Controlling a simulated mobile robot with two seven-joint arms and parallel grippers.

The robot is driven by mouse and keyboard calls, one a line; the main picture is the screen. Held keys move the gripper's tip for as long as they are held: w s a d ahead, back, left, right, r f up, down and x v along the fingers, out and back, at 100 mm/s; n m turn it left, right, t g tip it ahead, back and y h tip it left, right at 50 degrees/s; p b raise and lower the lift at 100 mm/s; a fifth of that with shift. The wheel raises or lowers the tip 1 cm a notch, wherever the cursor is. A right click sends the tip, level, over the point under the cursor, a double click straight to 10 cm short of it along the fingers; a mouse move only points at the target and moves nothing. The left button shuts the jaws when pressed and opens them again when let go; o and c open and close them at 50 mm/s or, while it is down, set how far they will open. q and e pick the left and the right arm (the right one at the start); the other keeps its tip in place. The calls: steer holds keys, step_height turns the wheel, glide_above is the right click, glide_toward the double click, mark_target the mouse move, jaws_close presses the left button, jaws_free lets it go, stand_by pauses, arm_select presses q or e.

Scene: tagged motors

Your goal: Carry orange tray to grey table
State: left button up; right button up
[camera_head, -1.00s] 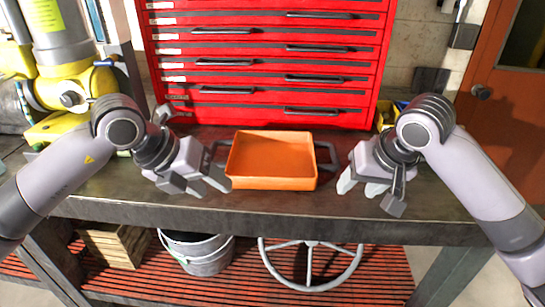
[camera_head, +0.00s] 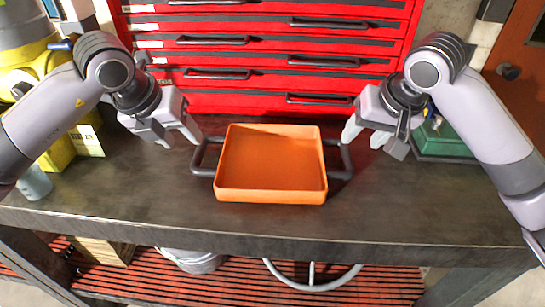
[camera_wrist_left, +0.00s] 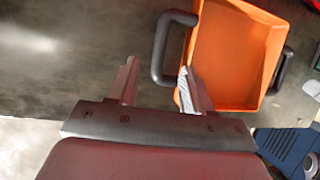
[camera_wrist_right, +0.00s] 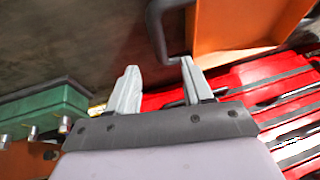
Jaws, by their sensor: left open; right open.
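The orange tray (camera_head: 270,165) is shallow and empty, with a dark handle on each side, and lies on the dark workbench top (camera_head: 150,205). My left gripper (camera_head: 178,138) is open above the bench, just left of and behind the tray's left handle (camera_head: 200,158). In the left wrist view that handle (camera_wrist_left: 160,50) lies just beyond the open fingers (camera_wrist_left: 157,88). My right gripper (camera_head: 367,138) is open close to the right handle (camera_head: 344,160). In the right wrist view that handle (camera_wrist_right: 160,30) is just beyond the open fingers (camera_wrist_right: 160,85). No grey table is identifiable apart from this bench.
A red drawer cabinet (camera_head: 270,75) stands behind the tray. A green case (camera_head: 445,140) lies to the right and a yellow machine (camera_head: 35,60) stands at the left. The bench's front strip is clear. A bucket (camera_head: 192,260) and a wheel (camera_head: 312,275) are below.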

mark_target(197, 152)
arm_select(q)
steer(key=shift+x, duration=3.6)
arm_select(e)
steer(key=shift+x, duration=3.65)
arm_select(q)
jaws_close()
arm_select(e)
jaws_close()
